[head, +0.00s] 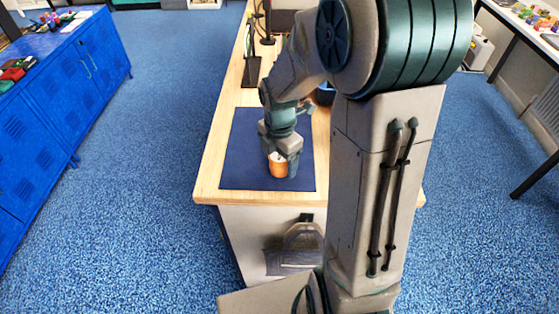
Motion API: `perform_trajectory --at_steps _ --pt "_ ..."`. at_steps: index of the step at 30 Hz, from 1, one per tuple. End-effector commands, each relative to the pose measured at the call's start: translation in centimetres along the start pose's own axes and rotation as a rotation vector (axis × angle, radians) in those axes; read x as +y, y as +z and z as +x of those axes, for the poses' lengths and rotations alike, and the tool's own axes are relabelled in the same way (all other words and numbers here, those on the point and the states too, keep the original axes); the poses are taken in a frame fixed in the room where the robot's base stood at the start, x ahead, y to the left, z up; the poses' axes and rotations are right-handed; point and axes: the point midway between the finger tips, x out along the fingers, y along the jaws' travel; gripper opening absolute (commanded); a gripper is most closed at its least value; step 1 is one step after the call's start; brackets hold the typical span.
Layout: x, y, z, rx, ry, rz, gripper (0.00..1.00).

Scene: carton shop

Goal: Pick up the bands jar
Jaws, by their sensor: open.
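An orange-brown jar with a pale upper part, which looks like the bands jar (278,168), stands upright on the dark blue mat (238,172) near the front of the wooden table. My gripper (281,155) is directly above it, pointing down, with its fingers at the jar's upper part. The gripper is open. The fingers hide part of the jar's top, and I cannot tell whether they touch it.
The wooden table (207,188) runs away from me. A dark stand (250,68) stands further back on it, and a dark blue item (325,94) is partly hidden by my arm. Blue cabinets (50,108) line the left. Blue carpet (165,120) lies clear between.

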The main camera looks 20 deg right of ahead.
Motion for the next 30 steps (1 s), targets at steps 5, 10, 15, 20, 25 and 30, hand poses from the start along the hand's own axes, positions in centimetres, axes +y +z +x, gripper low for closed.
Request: perform_trajectory --at_steps 5,10,15,20,25,30 --pt "0.0 0.0 0.3 0.0 0.0 0.0 0.75" --pt "0.0 0.0 0.2 0.0 0.0 0.0 0.5" --pt "0.0 0.0 0.2 0.0 0.0 0.0 0.26" --pt "0.0 0.0 0.2 0.0 0.001 0.0 0.26" --pt "0.1 0.1 -1.0 -0.002 0.004 0.001 0.26" --pt "0.1 0.1 -4.2 -0.004 0.007 0.0 0.26"
